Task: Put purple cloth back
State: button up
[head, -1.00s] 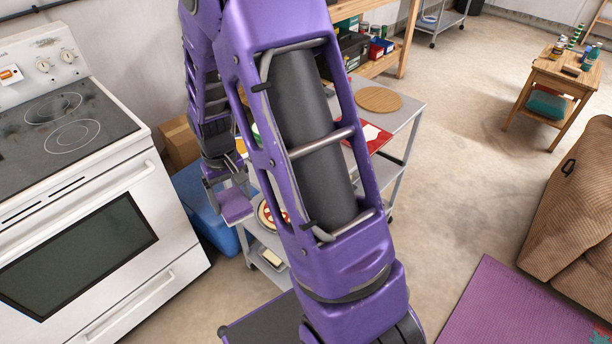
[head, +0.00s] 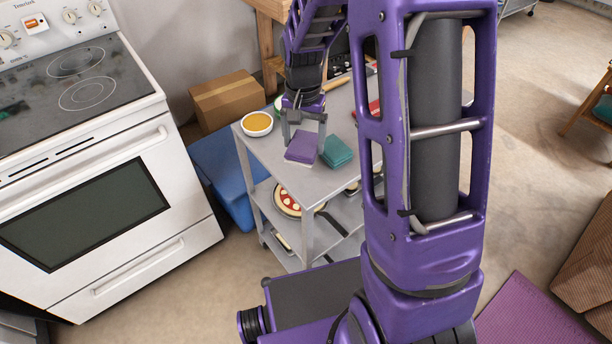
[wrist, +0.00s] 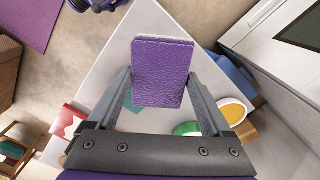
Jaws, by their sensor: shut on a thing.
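The folded purple cloth (head: 302,147) is between the fingers of my gripper (head: 305,127), at the near left end of the grey cart's top shelf (head: 290,185). I cannot tell whether the cloth touches the shelf. In the wrist view the purple cloth (wrist: 162,85) lies flat between the two fingers of my gripper (wrist: 160,74), which is shut on it. A folded teal cloth (head: 337,152) lies on the top shelf just right of the purple one.
A bowl of orange-yellow contents (head: 257,121) stands on the cart's left edge. A red-and-white round item (head: 287,200) sits on the lower shelf. A blue bin (head: 222,165), a cardboard box (head: 227,98) and a white stove (head: 110,180) are to the left.

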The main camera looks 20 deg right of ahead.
aim_at(302, 139)
jog(key=m+b, duration=0.1)
jog(key=m, duration=0.2)
jog(key=shift+w+r+b, duration=0.2)
jog(key=shift+w+b, duration=0.2)
jog(key=m+b, duration=0.1)
jog(key=m, duration=0.1)
jog(key=r+m, duration=0.1)
jog(key=m, duration=0.1)
jog(key=shift+w+r+b, duration=0.15)
jog(key=shift+b, duration=0.2)
notch_tip(302, 139, down, 10)
jog(key=shift+r+b, duration=0.1)
jog(key=shift+b, duration=0.8)
jog(key=o, duration=1)
notch_tip(302, 139, up, 12)
jog(key=shift+r+p, duration=0.1)
jog(key=shift+p, duration=1)
